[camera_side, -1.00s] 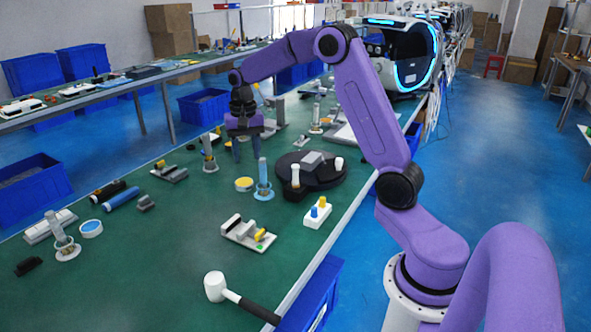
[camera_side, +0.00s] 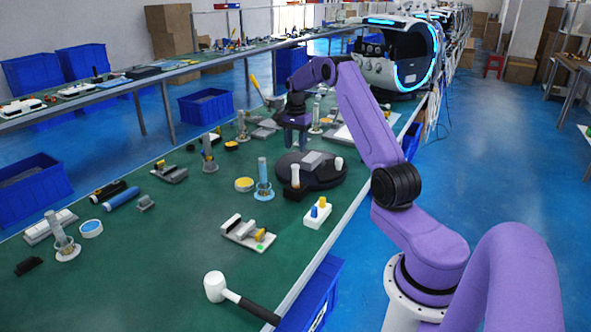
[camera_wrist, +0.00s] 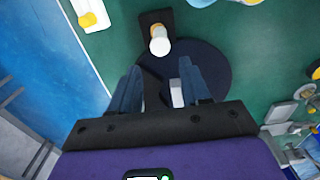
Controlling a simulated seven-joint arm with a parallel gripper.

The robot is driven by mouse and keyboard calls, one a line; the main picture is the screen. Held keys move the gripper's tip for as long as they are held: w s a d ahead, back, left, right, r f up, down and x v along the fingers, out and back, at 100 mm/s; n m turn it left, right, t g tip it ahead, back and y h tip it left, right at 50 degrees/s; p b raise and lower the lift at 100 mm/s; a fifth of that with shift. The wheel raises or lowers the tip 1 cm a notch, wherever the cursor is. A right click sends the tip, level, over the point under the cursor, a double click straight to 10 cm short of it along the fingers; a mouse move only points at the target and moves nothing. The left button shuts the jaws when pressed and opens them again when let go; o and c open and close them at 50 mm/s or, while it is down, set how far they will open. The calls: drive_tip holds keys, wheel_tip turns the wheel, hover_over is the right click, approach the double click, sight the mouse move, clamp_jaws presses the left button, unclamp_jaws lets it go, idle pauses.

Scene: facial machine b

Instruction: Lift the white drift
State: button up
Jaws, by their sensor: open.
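A pale upright rod with a whitish top (camera_side: 295,174), which may be the white drift, stands in a black block at the near edge of the dark round disc (camera_side: 330,181). In the wrist view the rod (camera_wrist: 160,43) is beyond my fingertips, near the top. A shorter white peg (camera_side: 339,162) on the disc's right side could also be the drift; I cannot tell which. My gripper (camera_side: 297,147) is open and empty, pointing down above the disc's far side. In the wrist view my gripper (camera_wrist: 163,88) has a small pale piece (camera_wrist: 176,92) below and between its fingers.
A grey block (camera_side: 314,157) lies on the disc. A white block with blue and yellow pegs (camera_side: 318,212) is near the table edge. A white-headed mallet (camera_side: 216,287) lies in front.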

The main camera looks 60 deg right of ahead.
sight(296, 166)
drive_tip(key=shift+f, duration=3.8)
drive_tip(key=shift+c, duration=0.5)
drive_tip(key=c, duration=0.6)
drive_tip(key=shift+r, duration=4.05)
drive_tip(key=shift+c, duration=0.2)
